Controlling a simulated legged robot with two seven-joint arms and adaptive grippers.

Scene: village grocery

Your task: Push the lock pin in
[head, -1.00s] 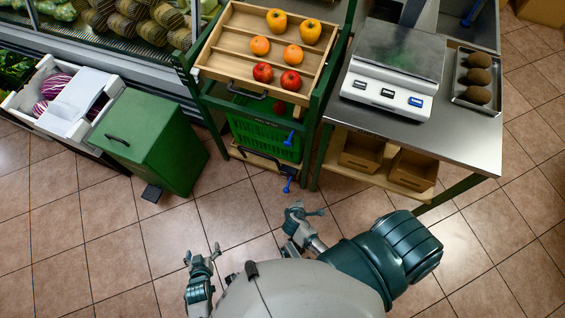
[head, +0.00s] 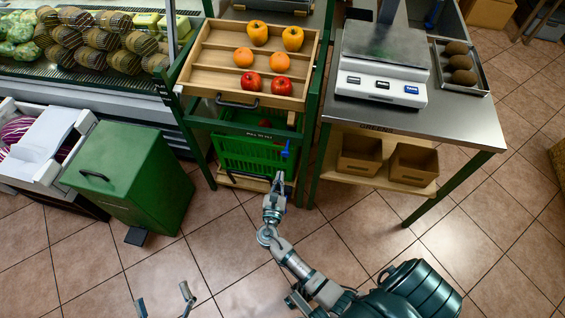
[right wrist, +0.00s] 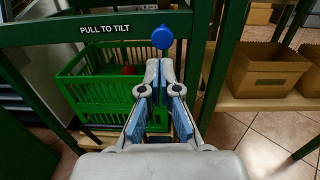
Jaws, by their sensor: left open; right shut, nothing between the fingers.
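The lock pin has a round blue knob (head: 285,148) on the right side of the green stand, below the fruit tray. In the right wrist view the blue knob (right wrist: 163,37) shows just beyond my fingertips, right of the words PULL TO TILT. My right gripper (head: 279,176) is shut and empty, pointing at the stand below the knob; its fingertips (right wrist: 160,66) appear just short of the knob, and contact cannot be told. My left gripper (head: 163,297) is open and empty low at the picture's bottom, far from the stand.
The wooden tray (head: 196,76) holds peppers, oranges and apples above a green crate (head: 232,155). A steel table (head: 440,120) with a scale (head: 380,88) stands right, with cardboard boxes (head: 413,168) below. A green bin (head: 130,175) stands left. Tiled floor in front is clear.

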